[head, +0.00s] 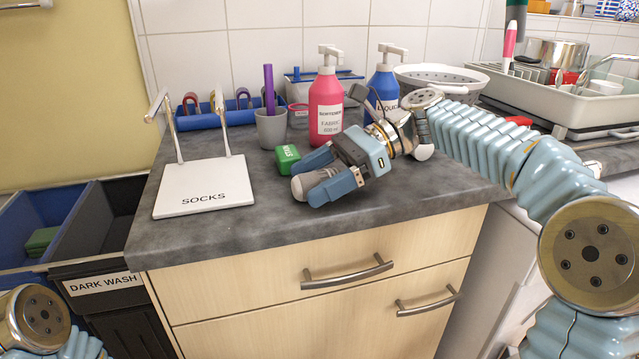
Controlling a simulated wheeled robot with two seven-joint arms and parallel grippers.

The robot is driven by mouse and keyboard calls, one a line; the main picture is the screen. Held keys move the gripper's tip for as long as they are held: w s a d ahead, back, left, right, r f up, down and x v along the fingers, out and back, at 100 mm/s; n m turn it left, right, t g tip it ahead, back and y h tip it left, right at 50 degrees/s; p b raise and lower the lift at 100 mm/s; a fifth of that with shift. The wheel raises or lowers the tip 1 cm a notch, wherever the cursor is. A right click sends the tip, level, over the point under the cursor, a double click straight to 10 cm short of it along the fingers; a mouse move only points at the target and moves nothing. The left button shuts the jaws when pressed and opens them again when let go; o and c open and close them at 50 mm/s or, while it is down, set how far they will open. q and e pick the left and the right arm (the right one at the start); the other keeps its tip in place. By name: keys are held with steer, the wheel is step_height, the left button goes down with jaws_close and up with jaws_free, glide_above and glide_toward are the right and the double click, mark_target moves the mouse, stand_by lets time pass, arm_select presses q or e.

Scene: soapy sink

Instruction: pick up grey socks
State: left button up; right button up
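The grey socks (302,186) are a small grey bundle on the countertop, near its front edge and right of the white SOCKS stand. My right gripper (319,178) reaches in from the right with its two blue fingers on either side of the bundle. The fingers appear to press on it with no visible gap. The gripper covers the bundle's right part. I cannot tell whether the bundle is lifted off the counter. My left gripper is out of view; only part of my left arm shows at the lower left.
A green labelled bundle (287,158) lies just behind the grey one. A grey cup (271,130), a pink bottle (326,105) and a blue bottle (384,88) stand farther back. The SOCKS stand (204,187) is at left. Below it is a DARK WASH bin (101,284).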

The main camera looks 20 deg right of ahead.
steer(key=c, duration=1)
steer(key=shift+r, duration=0.15)
